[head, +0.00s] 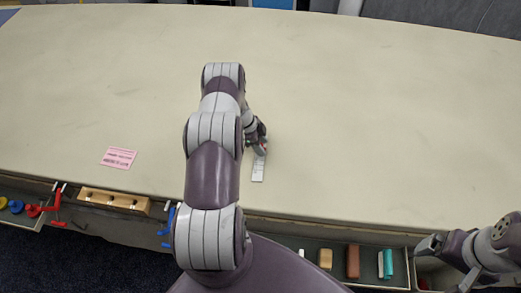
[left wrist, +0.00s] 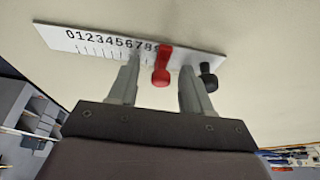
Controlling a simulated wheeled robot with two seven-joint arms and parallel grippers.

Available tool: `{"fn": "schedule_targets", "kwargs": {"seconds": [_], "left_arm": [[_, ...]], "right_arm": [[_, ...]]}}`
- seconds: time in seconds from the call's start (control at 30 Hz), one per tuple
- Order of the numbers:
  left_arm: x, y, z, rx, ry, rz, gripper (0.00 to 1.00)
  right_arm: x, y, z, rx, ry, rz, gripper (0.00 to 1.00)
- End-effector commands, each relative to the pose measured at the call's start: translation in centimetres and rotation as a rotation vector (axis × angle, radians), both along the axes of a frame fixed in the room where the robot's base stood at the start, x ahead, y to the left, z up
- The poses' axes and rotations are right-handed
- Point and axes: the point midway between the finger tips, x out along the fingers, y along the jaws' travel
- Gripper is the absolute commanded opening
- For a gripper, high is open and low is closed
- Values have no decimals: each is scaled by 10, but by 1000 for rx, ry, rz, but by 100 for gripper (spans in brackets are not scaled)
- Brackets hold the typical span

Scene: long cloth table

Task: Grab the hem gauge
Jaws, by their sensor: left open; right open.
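The hem gauge (head: 258,171) lies flat on the cloth table, a small whitish strip near the front middle. In the left wrist view the hem gauge (left wrist: 90,42) is a white ruler with black numbers, a red slider (left wrist: 162,68) and a black knob (left wrist: 208,76) near one end. My left gripper (head: 261,150) is at the gauge's far end. In the left wrist view my left gripper (left wrist: 161,66) is open, its fingertips close to the ruler's edge with the red slider between them. Contact cannot be told. My right gripper (head: 428,246) is open and empty at the lower right, beyond the table's front edge.
A pink printed card (head: 118,157) lies on the table (head: 380,120) to the left. Below the front edge are trays with coloured tools, a wooden block with holes (head: 114,201), and brown and teal pieces (head: 352,261). The rest of the tabletop is clear.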

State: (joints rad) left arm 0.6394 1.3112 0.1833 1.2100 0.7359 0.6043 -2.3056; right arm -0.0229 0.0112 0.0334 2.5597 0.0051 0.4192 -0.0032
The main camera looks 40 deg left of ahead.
Motion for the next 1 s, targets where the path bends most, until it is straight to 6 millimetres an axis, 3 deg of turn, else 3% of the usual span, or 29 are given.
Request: {"fn": "schedule_targets", "kwargs": {"seconds": [0.07, 0.1, 0.23, 0.73, 0.97, 1.0], "left_arm": [[0, 0, -1, 0, 0, 0, 49], [0, 0, -1, 0, 0, 0, 43], [0, 0, 0, 0, 0, 0, 0], [0, 0, 4, 0, 0, 0, 0], [1, 1, 37, 4, -4, -1, 0], [-2, -9, 43, 0, -1, -2, 0]], "right_arm": [[0, 0, -1, 0, 0, 0, 100], [0, 0, -1, 0, 0, 0, 100], [0, 0, -1, 0, 0, 0, 100], [0, 0, -5, 0, 0, 0, 100], [0, 0, -30, 0, 0, 0, 100], [0, 0, -32, 0, 0, 0, 100]]}}
